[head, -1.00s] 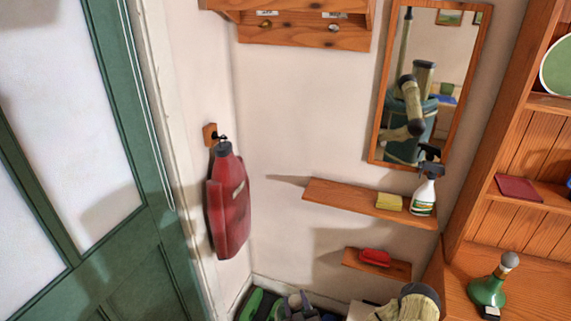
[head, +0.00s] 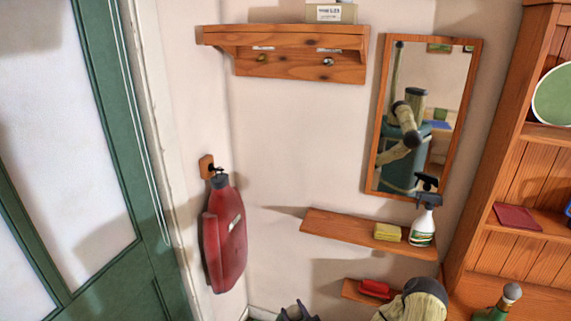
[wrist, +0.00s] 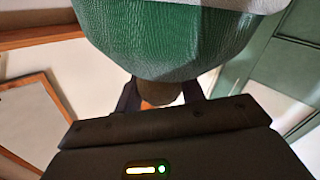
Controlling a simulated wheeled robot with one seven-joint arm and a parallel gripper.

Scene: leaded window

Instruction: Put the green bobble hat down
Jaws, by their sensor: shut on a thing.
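In the wrist view the green bobble hat (wrist: 160,42) fills the top middle, close to the camera. It has a ribbed green body and a pale band at the upper right edge. My gripper (wrist: 160,94) is shut on its brownish-grey bobble, which shows between the two dark fingers. What lies beyond the hat is mostly hidden by it. The hat cannot be made out in the head view.
A coat rack shelf (head: 290,38) and mirror (head: 424,115) hang on the wall. A lower shelf (head: 345,227) bears a yellow sponge (head: 387,231) and spray bottle (head: 423,220). A red hot-water bottle (head: 224,240) hangs left. A dresser (head: 515,245) stands right.

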